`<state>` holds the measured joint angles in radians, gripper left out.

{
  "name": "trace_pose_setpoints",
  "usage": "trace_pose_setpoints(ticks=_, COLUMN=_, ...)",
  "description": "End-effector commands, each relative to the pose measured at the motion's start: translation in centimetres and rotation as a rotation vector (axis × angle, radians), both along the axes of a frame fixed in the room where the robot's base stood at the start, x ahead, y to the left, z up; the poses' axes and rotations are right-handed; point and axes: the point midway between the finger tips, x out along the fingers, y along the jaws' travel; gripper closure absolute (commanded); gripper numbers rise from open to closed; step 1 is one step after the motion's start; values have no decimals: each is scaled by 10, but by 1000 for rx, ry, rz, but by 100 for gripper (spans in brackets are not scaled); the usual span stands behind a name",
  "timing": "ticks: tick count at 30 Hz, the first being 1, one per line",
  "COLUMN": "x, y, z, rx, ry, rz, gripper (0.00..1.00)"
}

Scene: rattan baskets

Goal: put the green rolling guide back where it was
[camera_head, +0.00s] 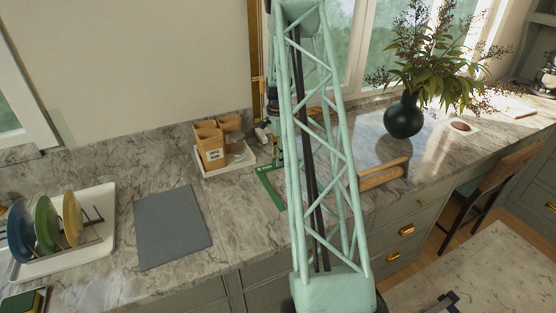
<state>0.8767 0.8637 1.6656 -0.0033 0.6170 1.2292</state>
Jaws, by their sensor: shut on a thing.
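The green rolling guide (271,190) shows as a thin, flat green strip with a bend, low over or on the marble counter near the middle. My lattice arm hides its right part. My gripper (279,158) is at the guide's far end, shut on it. The arm partly covers the gripper, so the fingertips are hard to make out. I cannot tell whether the guide touches the counter.
A white tray (238,166) with wooden boxes stands just left of the guide. A grey mat (172,228), a plate rack (88,247) and a dark vase (403,118) stand farther off. Bare counter lies between mat and guide.

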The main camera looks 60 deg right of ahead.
Motion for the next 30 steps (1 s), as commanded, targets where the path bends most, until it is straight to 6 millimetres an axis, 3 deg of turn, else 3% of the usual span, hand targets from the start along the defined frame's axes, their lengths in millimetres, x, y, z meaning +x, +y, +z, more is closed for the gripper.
trace_pose_setpoints(ticks=6, x=0, y=0, z=-1, rx=0, ry=0, rz=0, gripper=74)
trace_pose_setpoints(ticks=20, x=0, y=0, z=3, rx=0, ry=0, rz=0, gripper=74)
trace_pose_setpoints(ticks=30, x=0, y=-1, z=32, rx=-2, ry=-1, rz=0, gripper=74)
